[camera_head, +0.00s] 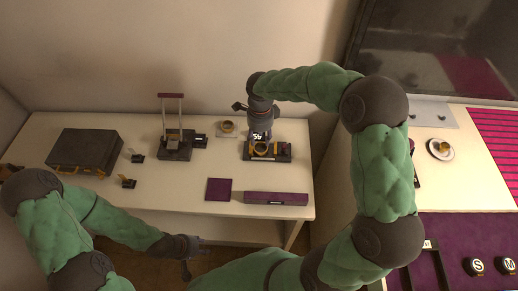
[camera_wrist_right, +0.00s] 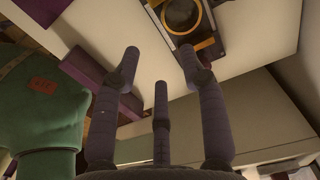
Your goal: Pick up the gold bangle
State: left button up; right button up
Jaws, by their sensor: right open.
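A gold ring that looks like the gold bangle (camera_head: 261,149) is on a dark tray (camera_head: 283,156) at the right part of the white table. My right gripper (camera_head: 260,137) points down just above the tray and partly hides the ring. In the wrist view the right gripper's (camera_wrist_right: 160,60) fingers are spread with nothing between them. My left gripper (camera_head: 194,255) is low at the table's front, away from the ring, with its fingers apart and empty.
A dark case (camera_head: 85,149) stands at the left of the table (camera_head: 120,197). A stand with two uprights (camera_head: 174,150) is left of the tray. A purple square (camera_head: 218,189) and purple bar (camera_head: 276,198) lie in front.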

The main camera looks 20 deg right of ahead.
jog(key=b, duration=0.1)
send_over(261, 154)
jog(key=f, duration=0.5)
jog(key=shift+s+a+f, duration=0.15)
jog(key=shift+a+f, duration=0.1)
jog(key=shift+f, duration=0.05)
jog(key=f+b, duration=0.1)
jog(key=f, duration=0.1)
jog(key=f+b, duration=0.1)
jog(key=f, duration=0.2)
jog(key=shift+w+d, duration=0.2)
grip_shut()
